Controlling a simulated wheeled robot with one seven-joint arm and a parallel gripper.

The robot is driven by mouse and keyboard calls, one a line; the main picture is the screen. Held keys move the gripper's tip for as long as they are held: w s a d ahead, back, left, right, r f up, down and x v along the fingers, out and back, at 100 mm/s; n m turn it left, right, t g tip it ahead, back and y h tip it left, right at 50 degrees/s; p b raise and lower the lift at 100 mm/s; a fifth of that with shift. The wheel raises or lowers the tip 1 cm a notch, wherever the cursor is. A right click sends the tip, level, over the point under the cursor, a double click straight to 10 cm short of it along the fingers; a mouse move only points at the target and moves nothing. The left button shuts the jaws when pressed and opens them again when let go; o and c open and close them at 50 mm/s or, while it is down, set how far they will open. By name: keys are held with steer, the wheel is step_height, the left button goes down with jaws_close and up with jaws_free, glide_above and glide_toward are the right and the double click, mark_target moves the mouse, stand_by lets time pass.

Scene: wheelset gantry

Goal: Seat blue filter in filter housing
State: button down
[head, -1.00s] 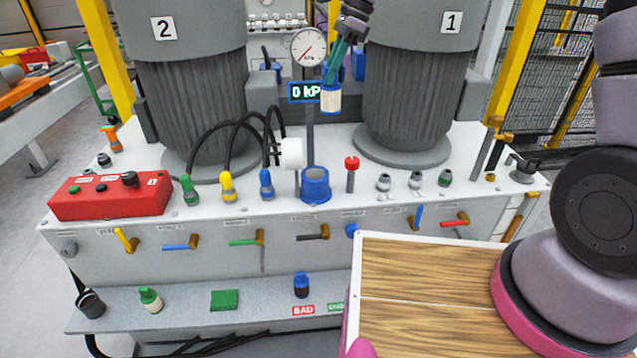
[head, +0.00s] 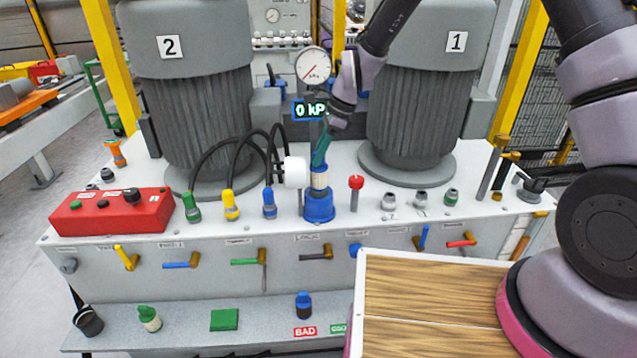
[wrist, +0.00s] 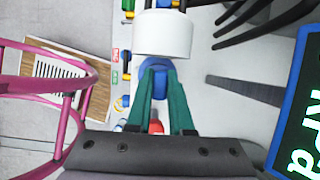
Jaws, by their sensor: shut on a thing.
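The blue filter housing (head: 319,208) stands on the bench top below the gauge. The filter (head: 319,181) has a pale body and a blue top; it is upright over the housing, and its lower end is at or inside the housing mouth. I cannot tell how deep it sits. My gripper (head: 319,163) comes from above with teal fingers shut on the filter's blue top. In the wrist view, the fingers (wrist: 162,95) close on the blue top (wrist: 160,82), which hides most of the housing.
A white cylinder (head: 296,171) is close left of the filter. A red-topped post (head: 355,190) stands to the right. Blue (head: 269,204) and yellow (head: 231,205) hose connectors are further left. The gauge (head: 314,66) and 0 kPa display (head: 309,110) rise behind.

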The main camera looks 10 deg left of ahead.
mark_target(319, 183)
step_height(319, 183, down, 9)
steer(key=shift+r, duration=0.2)
stand_by(0.3)
steer(key=c, duration=0.8)
jaws_free()
steer(key=shift+f, duration=0.15)
